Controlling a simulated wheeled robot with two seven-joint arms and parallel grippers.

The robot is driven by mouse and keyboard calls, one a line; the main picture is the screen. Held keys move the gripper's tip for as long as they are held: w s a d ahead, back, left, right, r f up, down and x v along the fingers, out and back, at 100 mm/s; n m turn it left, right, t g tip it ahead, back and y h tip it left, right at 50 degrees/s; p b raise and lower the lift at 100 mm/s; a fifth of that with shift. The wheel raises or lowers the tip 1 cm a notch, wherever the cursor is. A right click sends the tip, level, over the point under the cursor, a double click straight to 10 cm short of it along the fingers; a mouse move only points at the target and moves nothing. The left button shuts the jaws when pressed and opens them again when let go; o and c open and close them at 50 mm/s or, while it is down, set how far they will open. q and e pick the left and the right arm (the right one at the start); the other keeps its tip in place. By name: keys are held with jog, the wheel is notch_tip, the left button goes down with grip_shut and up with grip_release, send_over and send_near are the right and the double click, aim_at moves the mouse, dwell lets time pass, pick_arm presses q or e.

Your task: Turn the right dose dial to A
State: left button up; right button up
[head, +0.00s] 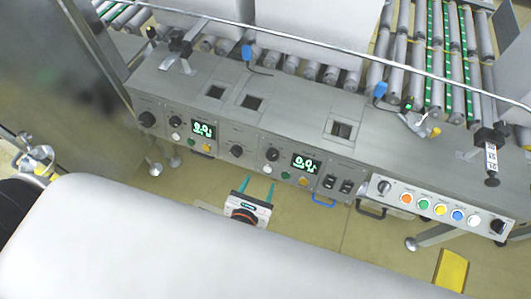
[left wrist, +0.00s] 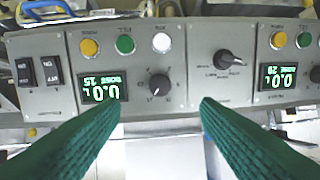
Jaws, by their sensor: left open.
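The control panel (head: 220,143) runs along the front of the grey machine. The right dose dial (head: 272,154) is a small round black knob left of the right green display (head: 305,163). In the left wrist view, which shows the panel upside down, the dial (left wrist: 160,85) is beside that display (left wrist: 100,88), which reads 0.0. I cannot read the dial's setting. My left gripper (head: 257,187) is open and empty, in front of the panel below the dial. In the left wrist view its green fingers (left wrist: 160,104) spread either side of the dial, apart from it. My right gripper is not in view.
A larger selector knob (left wrist: 224,60) sits beside the dial's section. Rocker switches (head: 337,184) and a box of coloured buttons (head: 440,208) are to the right. The left display (head: 203,130) has its own dial. Conveyor rollers (head: 430,60) lie behind.

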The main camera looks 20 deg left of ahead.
aim_at(272, 157)
pick_arm(q)
jog(key=x, duration=1.1)
jog(key=shift+w+r, duration=0.15)
jog(key=shift+w, duration=0.35)
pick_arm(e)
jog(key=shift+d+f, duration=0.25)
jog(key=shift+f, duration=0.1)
pick_arm(q)
jog(key=c, duration=1)
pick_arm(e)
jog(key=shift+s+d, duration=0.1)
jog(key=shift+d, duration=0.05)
